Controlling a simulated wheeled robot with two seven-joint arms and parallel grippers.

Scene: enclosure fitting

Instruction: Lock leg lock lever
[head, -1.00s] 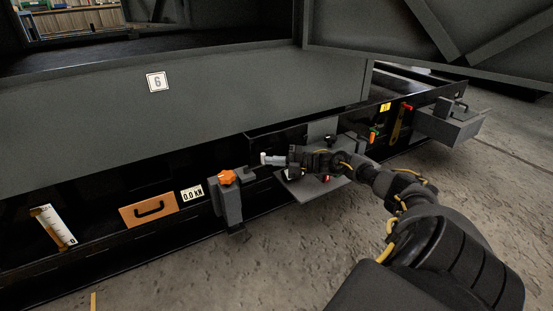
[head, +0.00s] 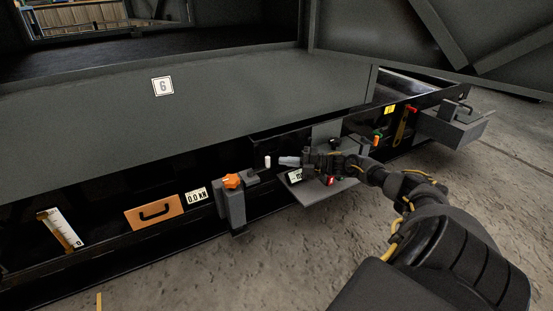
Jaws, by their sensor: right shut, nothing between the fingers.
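A small white upright peg (head: 267,161), which may be the end of the leg lock lever, stands out against the black side of the enclosure. A dark block (head: 251,177) sits below and left of it, beside a grey leg (head: 234,208) topped by an orange star knob (head: 232,181). I cannot tell for certain which part is the lever. My right gripper (head: 287,161) is shut and empty, just right of the white peg with a small gap in the picture. My left gripper is not in view.
A grey shelf (head: 325,195) with a small display and a red part lies under my right gripper. An orange panel with a black handle (head: 154,212), a force readout (head: 196,195) and a white scale (head: 61,229) are on the left.

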